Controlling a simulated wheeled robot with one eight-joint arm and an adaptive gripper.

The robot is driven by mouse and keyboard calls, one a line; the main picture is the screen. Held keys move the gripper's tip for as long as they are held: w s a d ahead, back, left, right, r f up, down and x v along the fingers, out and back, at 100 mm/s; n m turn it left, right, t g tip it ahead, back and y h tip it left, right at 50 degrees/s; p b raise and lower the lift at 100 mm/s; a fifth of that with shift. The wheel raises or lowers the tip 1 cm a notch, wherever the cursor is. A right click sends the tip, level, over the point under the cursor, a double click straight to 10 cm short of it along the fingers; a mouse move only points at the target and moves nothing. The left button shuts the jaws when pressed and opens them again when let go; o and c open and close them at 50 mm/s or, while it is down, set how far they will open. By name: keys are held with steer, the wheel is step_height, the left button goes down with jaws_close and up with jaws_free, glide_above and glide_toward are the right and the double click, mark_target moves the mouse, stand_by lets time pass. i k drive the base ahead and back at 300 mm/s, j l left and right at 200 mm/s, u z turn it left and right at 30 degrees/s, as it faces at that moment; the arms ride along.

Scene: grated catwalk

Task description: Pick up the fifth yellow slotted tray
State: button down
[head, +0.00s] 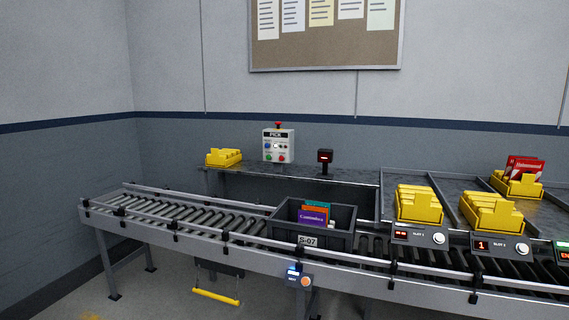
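Several yellow slotted trays are in the head view. One small yellow slotted tray (224,158) sits alone at the left end of the dark back shelf and looks empty. Another yellow slotted tray (418,206) stands behind the first slot display. A third yellow slotted tray (491,213) stands to its right. Another yellow slotted tray (517,187) stands farther back at the right and holds red packets (525,168). I cannot tell which one is the fifth. My gripper is not in view.
A roller conveyor (190,217) runs across the front. A dark grey crate (323,241) marked S-07 sits on it with colored packets inside. A control box (278,144) and a small scanner (325,160) stand on the back shelf (290,175). The shelf between tray and control box is clear.

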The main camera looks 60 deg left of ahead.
mark_target(226, 158)
steer(key=u, duration=2.4)
steer(key=i+l+u, duration=0.4)
steer(key=i, duration=0.2)
steer(key=i+j+u, duration=0.15)
steer(key=i+u, duration=0.65)
steer(key=i+l+u, duration=0.1)
steer(key=i+u, duration=0.35)
steer(key=i+j+z, duration=0.1)
steer(key=i, duration=0.65)
steer(key=i+j+z, duration=0.1)
steer(key=i, duration=0.7)
steer(key=i+z, duration=0.25)
steer(key=z, duration=0.25)
steer(key=i+z, duration=0.25)
steer(key=z, duration=0.2)
steer(key=i+j+z, duration=0.25)
steer(key=z, duration=0.25)
